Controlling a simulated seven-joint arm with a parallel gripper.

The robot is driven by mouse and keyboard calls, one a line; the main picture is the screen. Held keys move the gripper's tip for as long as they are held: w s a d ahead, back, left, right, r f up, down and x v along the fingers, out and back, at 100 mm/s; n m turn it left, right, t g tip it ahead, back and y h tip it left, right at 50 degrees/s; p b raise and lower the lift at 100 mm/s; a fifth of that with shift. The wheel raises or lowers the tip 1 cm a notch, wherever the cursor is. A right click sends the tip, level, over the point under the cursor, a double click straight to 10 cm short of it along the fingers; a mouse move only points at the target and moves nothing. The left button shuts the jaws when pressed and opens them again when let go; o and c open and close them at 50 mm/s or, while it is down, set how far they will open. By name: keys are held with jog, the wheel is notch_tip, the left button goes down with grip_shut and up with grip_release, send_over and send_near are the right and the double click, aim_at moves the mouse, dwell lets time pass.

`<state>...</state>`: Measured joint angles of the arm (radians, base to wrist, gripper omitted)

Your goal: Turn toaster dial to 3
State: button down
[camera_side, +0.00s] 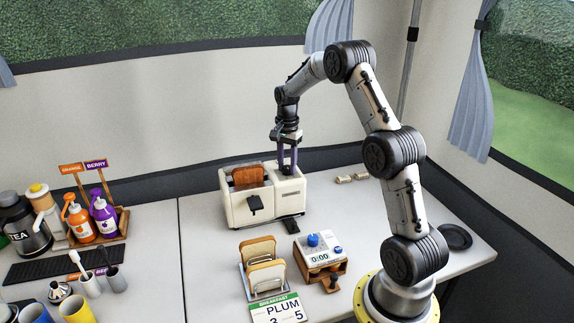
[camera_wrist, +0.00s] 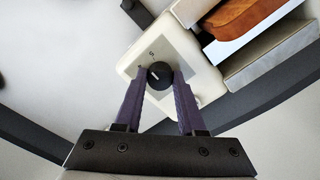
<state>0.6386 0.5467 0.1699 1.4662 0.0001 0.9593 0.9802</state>
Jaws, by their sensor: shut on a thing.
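The cream toaster (camera_side: 240,212) stands on the table with a browned bread slice (camera_side: 247,177) showing in its slot. In the wrist view the toaster (camera_wrist: 135,62) has a grey dial plate with a round black dial (camera_wrist: 159,75) on it. The dial has a light pointer line; one small mark shows above it, too small to read surely. My gripper (camera_wrist: 160,84) points down at the toaster top, its purple fingers closed on the dial from both sides.
A bread rack (camera_side: 248,282) and a wooden-based timer with a blue knob (camera_side: 313,240) stand in front of the toaster. Bottles, a TEA jug and cups fill the left. A black plate (camera_side: 454,237) lies right.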

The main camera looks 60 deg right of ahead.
aim_at(287, 167)
jog(key=n, duration=0.4)
jog(key=shift+n, duration=0.4)
jog(key=n, duration=0.3)
jog(key=shift+n, duration=0.3)
jog(key=n, duration=0.4)
jog(key=shift+n, duration=1.9)
jog(key=shift+r, duration=0.1)
jog(key=c, duration=0.5)
grip_release()
notch_tip(287, 167, up, 14)
